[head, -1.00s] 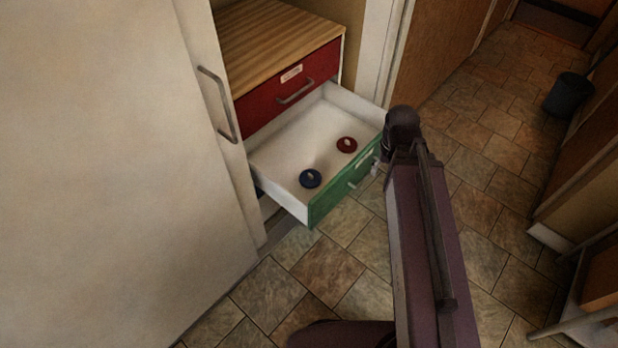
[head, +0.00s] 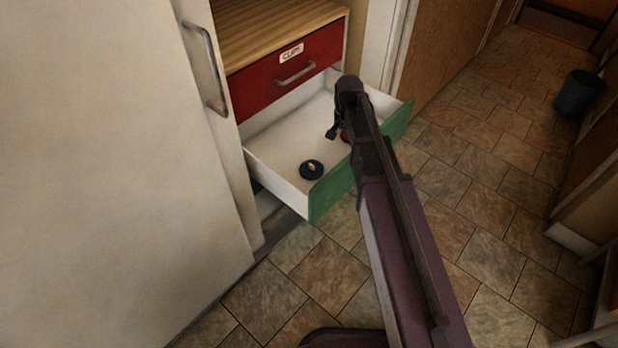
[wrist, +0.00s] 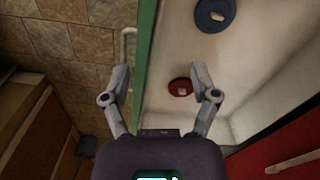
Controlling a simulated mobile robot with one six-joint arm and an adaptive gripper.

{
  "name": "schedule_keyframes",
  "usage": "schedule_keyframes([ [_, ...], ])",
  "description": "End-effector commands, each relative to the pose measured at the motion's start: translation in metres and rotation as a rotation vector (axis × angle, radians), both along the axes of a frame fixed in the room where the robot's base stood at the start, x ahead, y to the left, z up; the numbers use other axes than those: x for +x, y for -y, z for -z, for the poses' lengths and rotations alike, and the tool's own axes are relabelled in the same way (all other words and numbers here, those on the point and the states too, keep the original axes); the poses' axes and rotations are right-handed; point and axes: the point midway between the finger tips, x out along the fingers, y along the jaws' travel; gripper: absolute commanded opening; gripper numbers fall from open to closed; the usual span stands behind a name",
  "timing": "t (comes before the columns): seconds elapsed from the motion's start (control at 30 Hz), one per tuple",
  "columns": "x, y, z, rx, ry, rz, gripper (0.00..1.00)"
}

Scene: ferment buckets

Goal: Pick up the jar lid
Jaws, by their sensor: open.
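Two round lids lie apart on the floor of the open green-fronted drawer (head: 278,168). The dark blue lid (head: 311,170) has a pale mark or knob on top and shows again in the wrist view (wrist: 214,15). The red lid (head: 345,136) is mostly hidden behind my arm in the head view. In the wrist view the red lid (wrist: 181,87) lies just left of my right finger. My gripper (wrist: 159,84) is open and empty, with its fingers on either side of the drawer's green front edge in that picture. Which lid the task means cannot be told.
A red drawer front (head: 285,82) labelled "CLIPS" is shut above the open drawer. A pale door (head: 120,150) with a handle stands at the left. A dark bin (head: 580,94) stands on the tiled floor at the right, with free floor before it.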

Motion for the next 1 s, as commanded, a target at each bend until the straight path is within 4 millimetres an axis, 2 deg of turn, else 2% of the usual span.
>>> schedule_keyframes([
  [0.03, 0.017, -0.013, 0.021, 0.0, 0.0, 0.022, 0.77],
  [0.1, 0.03, -0.028, 0.034, 0.0, 0.0, 0.059, 0.77],
  [0.4, 0.074, -0.085, 0.08, 0.0, 0.0, 0.194, 0.77],
  [0.63, 0.085, -0.104, 0.091, 0.0, 0.0, 0.242, 0.77],
  [1.0, 0.085, -0.104, 0.09, 0.0, 0.0, 0.248, 0.77],
])
